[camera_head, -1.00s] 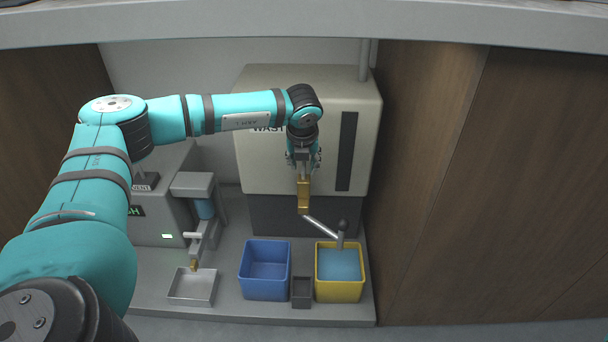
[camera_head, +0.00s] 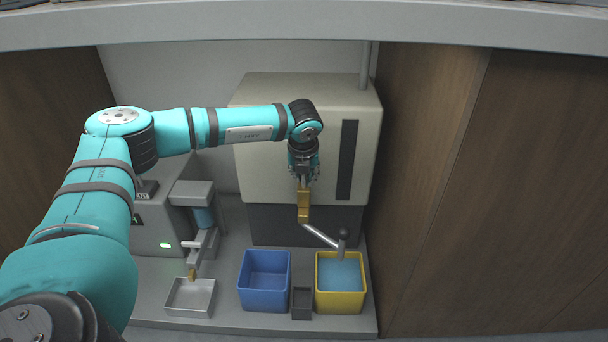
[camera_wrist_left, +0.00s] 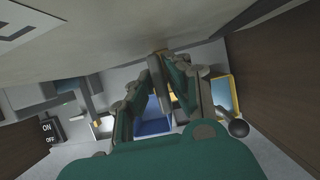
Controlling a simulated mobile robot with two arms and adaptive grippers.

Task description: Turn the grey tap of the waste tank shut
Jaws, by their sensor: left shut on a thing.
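The waste tank (camera_head: 290,165) is a large cream box with a dark lower part, partly hidden by my left arm. A brass valve body (camera_head: 303,206) stands out from its front. A silver spout pipe (camera_head: 322,236) runs from it to the right, ending over the yellow bin. My left gripper (camera_head: 304,182) is directly above the brass body, shut on the grey tap. In the left wrist view the grey tap (camera_wrist_left: 157,80) shows as a narrow bar between the fingers. The fingers hide most of it in the head view, so its exact angle is unclear. My right gripper is not in view.
A yellow bin (camera_head: 318,288) with bluish liquid is under the spout end, which has a dark knob (camera_head: 342,234). A blue bin (camera_head: 264,304) stands left of it, with a small dark box (camera_head: 302,303) between. A metal tray (camera_head: 190,312) is further left. A wooden panel (camera_head: 450,190) closes the right.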

